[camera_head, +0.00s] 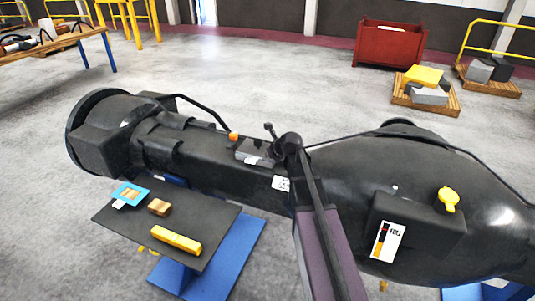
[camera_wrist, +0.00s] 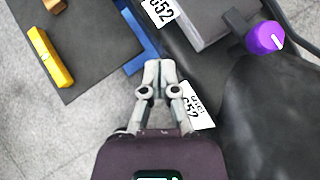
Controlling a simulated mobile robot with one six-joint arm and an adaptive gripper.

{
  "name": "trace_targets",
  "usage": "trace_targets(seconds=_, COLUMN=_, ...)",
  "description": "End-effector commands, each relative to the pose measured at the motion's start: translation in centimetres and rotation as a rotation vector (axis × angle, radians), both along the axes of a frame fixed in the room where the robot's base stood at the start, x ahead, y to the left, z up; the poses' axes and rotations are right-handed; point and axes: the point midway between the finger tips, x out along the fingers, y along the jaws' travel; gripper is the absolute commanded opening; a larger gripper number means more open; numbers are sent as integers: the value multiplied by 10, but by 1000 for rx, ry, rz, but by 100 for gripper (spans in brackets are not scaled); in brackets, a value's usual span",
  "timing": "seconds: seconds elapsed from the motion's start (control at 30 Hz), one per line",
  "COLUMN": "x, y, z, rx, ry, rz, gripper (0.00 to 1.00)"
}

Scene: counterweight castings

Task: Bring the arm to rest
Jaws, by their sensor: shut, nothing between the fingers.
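My gripper (camera_wrist: 153,68) shows in the wrist view, its two grey fingers together and nothing between them. It points toward the top of the picture, over the gap between the black tray table (camera_wrist: 100,62) and the big black casting (camera_wrist: 250,120). A white label (camera_wrist: 197,106) on the casting is partly hidden beside the right finger. In the head view my arm rises from the bottom in front of the casting (camera_head: 215,163). I cannot make out the gripper's fingers there.
A grey block (camera_wrist: 195,22) and a purple knob (camera_wrist: 265,38) are near the gripper.

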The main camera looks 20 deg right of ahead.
Motion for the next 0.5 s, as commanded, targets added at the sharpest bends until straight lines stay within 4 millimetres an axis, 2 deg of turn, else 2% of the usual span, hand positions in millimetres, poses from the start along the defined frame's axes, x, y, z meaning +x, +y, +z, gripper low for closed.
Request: trace_targets(seconds=0.5, x=-3, y=2, z=-2, rx=-15, ry=0, rz=17, gripper=0)
